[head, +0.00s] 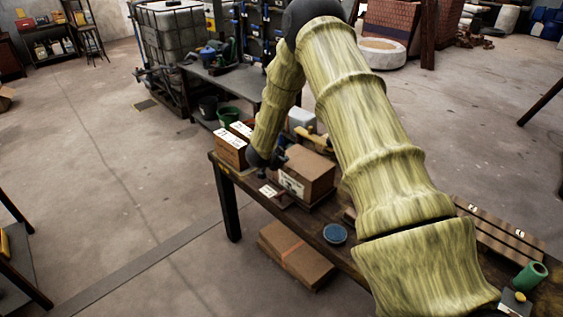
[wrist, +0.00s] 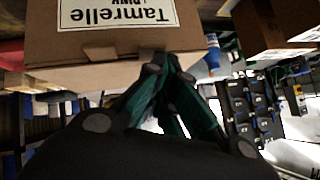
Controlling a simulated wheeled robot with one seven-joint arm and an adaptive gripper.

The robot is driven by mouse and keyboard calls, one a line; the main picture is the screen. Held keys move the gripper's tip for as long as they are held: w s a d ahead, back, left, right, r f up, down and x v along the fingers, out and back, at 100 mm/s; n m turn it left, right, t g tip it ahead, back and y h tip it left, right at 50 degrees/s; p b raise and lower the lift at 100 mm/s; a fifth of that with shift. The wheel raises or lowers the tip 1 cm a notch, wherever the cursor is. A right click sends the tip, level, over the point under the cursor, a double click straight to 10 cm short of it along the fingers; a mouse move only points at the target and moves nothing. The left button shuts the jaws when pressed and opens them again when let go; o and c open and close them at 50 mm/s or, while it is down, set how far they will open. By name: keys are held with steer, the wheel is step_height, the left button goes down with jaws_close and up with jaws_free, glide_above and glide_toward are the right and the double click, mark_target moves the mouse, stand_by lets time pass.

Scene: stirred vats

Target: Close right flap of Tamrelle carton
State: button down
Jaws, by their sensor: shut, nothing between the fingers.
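The Tamrelle carton (head: 310,170) is a brown box with a white label, standing on the workbench in the head view. In the wrist view the Tamrelle carton (wrist: 200,35) fills the upper left, with its printed label at the top edge. A paler cardboard strip runs along its lower edge there. My gripper (head: 272,162) is at the left side of the carton in the head view, partly hidden by my arm. In the wrist view my gripper (wrist: 168,65) is shut and empty, its fingertips close to the pale strip; I cannot tell whether they touch. The flaps' positions are unclear.
Other labelled boxes (head: 231,151) stand left of the carton on the bench. A blue round dish (head: 335,233) lies in front of it. A flat carton (head: 296,253) is on the floor below. My arm hides much of the bench's right part. The floor at left is open.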

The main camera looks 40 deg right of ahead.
steer(key=shift+r, duration=0.1)
steer(key=shift+r+p, duration=2.05)
steer(key=shift+r, duration=0.65)
steer(key=shift+a, duration=0.2)
steer(key=s+a+r+b, duration=0.1)
steer(key=a+r+b, duration=0.3)
steer(key=a+r, duration=0.2)
steer(key=shift+a+r, duration=0.3)
steer(key=shift+r, duration=0.15)
steer(key=s+a+f+n+y+b, duration=0.1)
steer(key=s+a+f+n+y, duration=0.1)
steer(key=s+a+f+n, duration=0.75)
steer(key=s+a+f+n+y+b, duration=0.2)
steer(key=s+a+f, duration=0.2)
steer(key=s+f, duration=1.1)
steer(key=s+a+f+n+g+y, duration=0.1)
steer(key=s+a+f, duration=0.3)
steer(key=s, duration=0.4)
steer(key=s+a+f+n+g+y+b, duration=0.1)
steer(key=s+a+f+n+g+y, duration=0.1)
steer(key=s, duration=0.7)
steer(key=s+a+f+n+g+y, duration=0.1)
steer(key=s+a+f+n, duration=0.2)
steer(key=s+a+f, duration=0.2)
steer(key=s+a, duration=0.1)
steer(key=s, duration=0.2)
steer(key=shift+s+f+g+y, duration=0.3)
steer(key=shift+s+f+g, duration=0.05)
steer(key=shift+s+g, duration=0.05)
